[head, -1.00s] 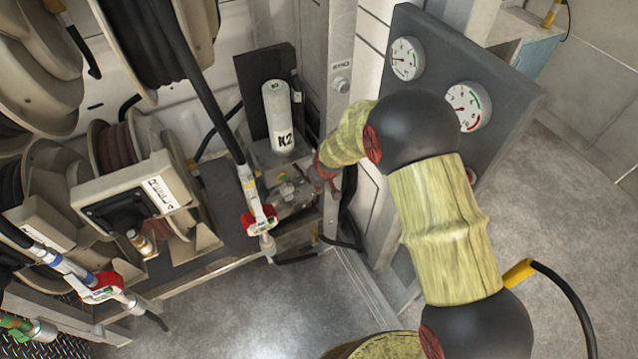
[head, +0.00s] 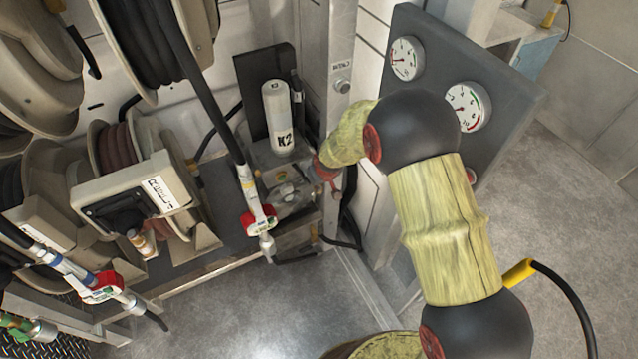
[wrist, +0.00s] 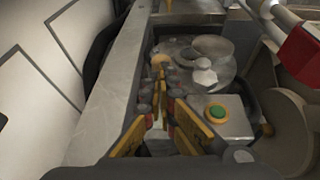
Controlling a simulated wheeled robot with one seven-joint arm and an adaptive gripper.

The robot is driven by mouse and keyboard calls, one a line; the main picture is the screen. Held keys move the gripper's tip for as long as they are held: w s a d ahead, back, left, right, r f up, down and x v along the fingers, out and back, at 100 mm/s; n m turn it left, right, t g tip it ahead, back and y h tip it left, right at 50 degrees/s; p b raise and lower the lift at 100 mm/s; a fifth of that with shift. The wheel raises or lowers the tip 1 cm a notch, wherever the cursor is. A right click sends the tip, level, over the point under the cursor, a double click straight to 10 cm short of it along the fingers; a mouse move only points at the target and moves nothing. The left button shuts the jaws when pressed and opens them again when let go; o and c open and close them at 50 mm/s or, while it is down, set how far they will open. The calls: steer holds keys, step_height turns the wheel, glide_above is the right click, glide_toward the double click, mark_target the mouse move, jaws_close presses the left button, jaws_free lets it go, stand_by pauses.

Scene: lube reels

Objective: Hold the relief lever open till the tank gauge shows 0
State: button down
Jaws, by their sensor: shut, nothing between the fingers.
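My gripper (wrist: 160,112) is shut and empty in the wrist view, its yellow-and-black fingers pointing down at a metal deck. Just beyond the fingertips is a small tan-orange piece (wrist: 161,61); I cannot tell whether it is the relief lever or whether the fingers touch it. Right of the fingers is a grey box with a green button (wrist: 217,113). A pale knob (wrist: 205,73) stands on a round metal plate behind it. In the head view two round gauges, an upper one (head: 407,58) and a lower one (head: 468,107), are on a grey panel. Their readings are too small to tell.
A white K2 cylinder (head: 279,118) stands behind the deck. A hose with a red-and-white nozzle (head: 259,218) hangs in front of it. Hose reels (head: 125,165) fill the left. A metal post (head: 327,75) rises close behind my gripper. The floor (head: 260,310) in front is clear.

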steer(key=shift+r, duration=0.15)
steer(key=shift+r+p, duration=0.5)
steer(key=shift+r, duration=0.35)
steer(key=r+p, duration=0.2)
steer(key=r, duration=0.1)
steer(key=r+p, duration=0.1)
steer(key=shift+s+a+r, duration=0.15)
steer(key=shift+a+r, duration=0.05)
steer(key=shift+a, duration=0.15)
steer(key=s+p+v, duration=0.1)
steer(key=v, duration=0.8)
steer(key=shift+s+d+f+p, duration=0.25)
steer(key=shift+d+f+p, duration=0.05)
steer(key=shift+d+p, duration=0.1)
